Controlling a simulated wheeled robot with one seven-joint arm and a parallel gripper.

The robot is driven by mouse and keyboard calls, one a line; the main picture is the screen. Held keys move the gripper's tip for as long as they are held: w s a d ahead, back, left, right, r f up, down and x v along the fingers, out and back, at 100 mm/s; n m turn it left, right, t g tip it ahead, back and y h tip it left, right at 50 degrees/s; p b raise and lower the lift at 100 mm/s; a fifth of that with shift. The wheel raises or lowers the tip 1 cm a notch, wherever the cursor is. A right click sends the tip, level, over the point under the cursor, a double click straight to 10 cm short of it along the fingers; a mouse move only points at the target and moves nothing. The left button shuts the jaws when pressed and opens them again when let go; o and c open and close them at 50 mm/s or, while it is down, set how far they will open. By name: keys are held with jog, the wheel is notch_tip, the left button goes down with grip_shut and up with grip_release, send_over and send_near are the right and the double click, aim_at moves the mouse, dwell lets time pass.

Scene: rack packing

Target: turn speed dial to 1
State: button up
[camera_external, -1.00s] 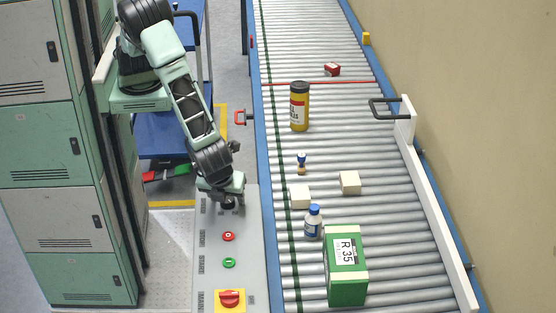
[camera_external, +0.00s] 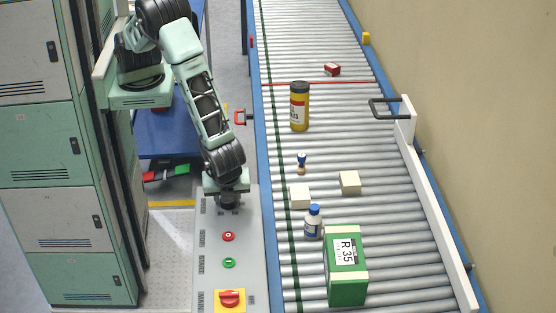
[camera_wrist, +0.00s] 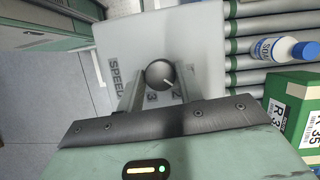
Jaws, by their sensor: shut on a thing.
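The speed dial (camera_wrist: 160,74) is a round dark grey knob with a white pointer line, on the light grey control panel (camera_external: 245,275). In the wrist view the pointer aims at the lower right, towards a partly covered mark that looks like a 2. A 3 shows below the knob and the word SPEED to its left. My gripper (camera_wrist: 160,80) is shut on the dial, one finger on each side. In the external view my gripper (camera_external: 228,205) points down at the panel's far end and hides the dial.
The panel also has a red button (camera_external: 228,236), a green button (camera_external: 229,263) and a red main switch (camera_external: 230,298) on yellow. The roller conveyor (camera_external: 395,270) runs along the right with a green box (camera_external: 345,285), a blue-capped bottle (camera_external: 313,222) and other items. Cabinets (camera_external: 70,220) stand left.

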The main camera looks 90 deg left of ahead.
jog(key=n+g, duration=0.1)
jog(key=n, duration=0.2)
jog(key=shift+w+n+h+p, duration=0.15)
jog(key=shift+n+h+p, duration=0.15)
jog(key=shift+n, duration=0.1)
jog(key=shift+n+g+h, duration=0.3)
jog(key=shift+n+g, duration=0.4)
jog(key=shift+n, duration=1.1)
jog(key=o, duration=1)
jog(key=b+v, duration=0.1)
jog(key=v, duration=0.7)
jog(key=b+v, duration=0.1)
jog(key=v, duration=0.8)
jog(key=shift+w+r, duration=0.2)
jog(key=shift+w, duration=0.05)
jog(key=shift+a, duration=0.1)
